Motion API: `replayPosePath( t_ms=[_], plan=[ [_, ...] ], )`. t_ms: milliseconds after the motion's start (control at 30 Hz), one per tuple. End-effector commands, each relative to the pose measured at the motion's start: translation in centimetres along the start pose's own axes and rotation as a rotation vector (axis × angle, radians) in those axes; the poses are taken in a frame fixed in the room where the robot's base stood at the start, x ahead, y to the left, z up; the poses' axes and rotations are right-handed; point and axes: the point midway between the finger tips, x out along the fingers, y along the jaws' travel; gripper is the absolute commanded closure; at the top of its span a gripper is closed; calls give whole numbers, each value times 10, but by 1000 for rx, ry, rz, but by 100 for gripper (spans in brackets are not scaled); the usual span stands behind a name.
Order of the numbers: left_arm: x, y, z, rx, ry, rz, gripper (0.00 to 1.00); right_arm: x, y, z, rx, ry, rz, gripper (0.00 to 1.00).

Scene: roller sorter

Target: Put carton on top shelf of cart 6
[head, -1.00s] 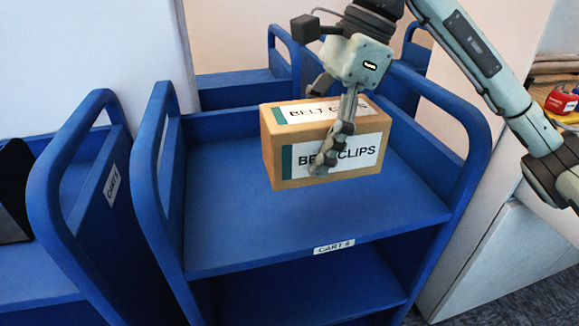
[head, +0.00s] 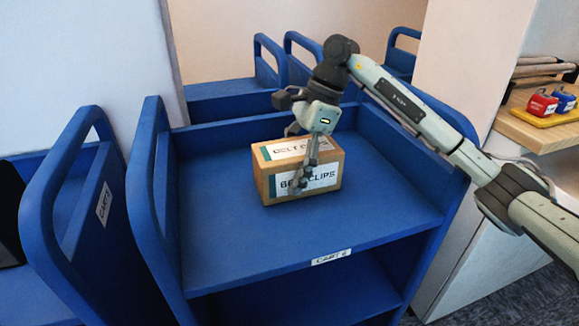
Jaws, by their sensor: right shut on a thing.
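The carton (head: 329,179) is a brown box labelled "BELT CLIPS" with a green stripe. It is upright at the top shelf (head: 240,250) of the blue cart, toward the back and middle. The cart's front label (head: 331,257) seems to read CART 6. My right gripper (head: 298,180) is shut on the carton, with one finger across its front face and the other finger mostly hidden behind it. The carton looks to be on or just above the shelf; I cannot tell whether it touches. My left gripper is not in view.
Another blue cart (head: 60,200) stands close on the left, with a dark object (head: 10,205) on it. More blue carts (head: 262,85) are behind. At right, a wooden counter (head: 535,130) holds red and blue padlock-like items (head: 553,102). The shelf around the carton is bare.

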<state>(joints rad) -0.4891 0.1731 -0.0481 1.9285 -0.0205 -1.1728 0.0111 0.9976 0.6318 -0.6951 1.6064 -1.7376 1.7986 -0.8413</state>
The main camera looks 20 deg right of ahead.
Motion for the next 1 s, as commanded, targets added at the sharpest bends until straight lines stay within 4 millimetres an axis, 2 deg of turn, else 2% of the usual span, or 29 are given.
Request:
replayPosePath(
  t_ms=[367, 400, 567, 967, 1000],
  plan=[
    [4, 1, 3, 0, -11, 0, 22, 2, -1, 0, -2, -2, -4, 73],
    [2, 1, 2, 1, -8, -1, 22, 3, 0, -1, -2, -1, -3, 26],
    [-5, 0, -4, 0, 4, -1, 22, 2, 0, -1, -1, -1, -2, 7],
    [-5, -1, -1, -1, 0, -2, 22, 0, 0, 1, -1, -1, -2, 7],
    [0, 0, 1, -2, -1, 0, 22, -3, 0, 0, -1, -1, -4, 7]
  ],
)
